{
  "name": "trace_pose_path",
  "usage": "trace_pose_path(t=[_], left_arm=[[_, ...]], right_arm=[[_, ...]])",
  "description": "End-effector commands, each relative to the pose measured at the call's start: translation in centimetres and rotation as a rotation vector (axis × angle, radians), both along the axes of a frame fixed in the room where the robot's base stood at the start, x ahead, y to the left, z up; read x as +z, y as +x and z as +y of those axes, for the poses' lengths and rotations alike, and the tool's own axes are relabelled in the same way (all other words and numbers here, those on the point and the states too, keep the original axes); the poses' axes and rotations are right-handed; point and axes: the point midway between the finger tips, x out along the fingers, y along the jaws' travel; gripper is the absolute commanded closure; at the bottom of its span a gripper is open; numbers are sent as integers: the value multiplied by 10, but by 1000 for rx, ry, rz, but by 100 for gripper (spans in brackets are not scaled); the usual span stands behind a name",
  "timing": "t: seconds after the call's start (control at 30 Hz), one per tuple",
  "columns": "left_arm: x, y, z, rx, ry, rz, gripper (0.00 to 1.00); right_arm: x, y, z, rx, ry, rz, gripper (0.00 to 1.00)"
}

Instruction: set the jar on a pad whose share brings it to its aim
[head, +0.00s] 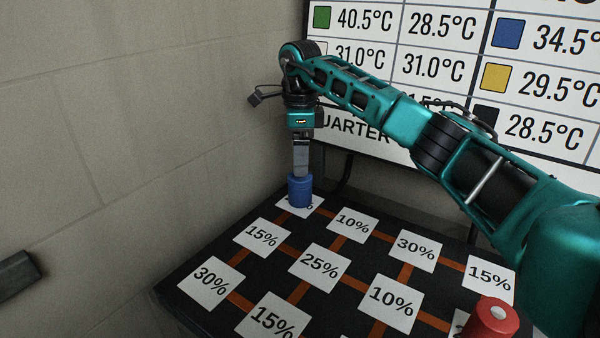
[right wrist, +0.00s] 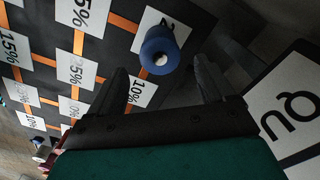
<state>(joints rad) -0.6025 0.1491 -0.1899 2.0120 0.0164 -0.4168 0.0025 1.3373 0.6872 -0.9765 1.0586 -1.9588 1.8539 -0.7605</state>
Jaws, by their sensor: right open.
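A blue jar (head: 300,190) stands upright on the far-left corner pad (head: 312,207), whose number it mostly covers. My right gripper (head: 301,172) points down directly above it, open. In the right wrist view the blue jar (right wrist: 157,50) shows between and beyond the two spread fingers of the right gripper (right wrist: 163,75). White pads marked 10% (head: 352,224), 15% (head: 262,236), 25% (head: 321,264) and 30% (head: 417,247) lie on the black table. A dark grey piece (head: 17,272) at the left edge may be part of my left gripper; its jaws cannot be made out.
A red jar (head: 492,319) with a pale top spot stands at lower right, partly covering a pad. Orange strips link the pads. A wall board (head: 440,30) lists colours and temperatures; blue reads 34.5°C. My right arm hides part of it. Plain wall is at left.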

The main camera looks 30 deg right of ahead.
Motion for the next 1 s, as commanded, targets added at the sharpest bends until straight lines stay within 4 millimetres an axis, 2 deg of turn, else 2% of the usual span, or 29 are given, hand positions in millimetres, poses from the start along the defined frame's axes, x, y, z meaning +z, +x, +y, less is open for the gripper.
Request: trace_pose_path(t=[0.03, 0.1, 0.3, 1.0], left_arm=[[1, -1, 1, 2, 1, 1, 57], [2, -1, 1, 1, 2, 1, 57], [1, -3, 2, 2, 4, 4, 57], [1, -3, 0, 4, -2, 4, 57]], right_arm=[[11, 0, 0, -1, -1, -2, 18], [21, 0, 0, -1, -1, -1, 18], [36, 0, 0, 0, 0, 2, 18], [37, 0, 0, 0, 0, 1, 18]])
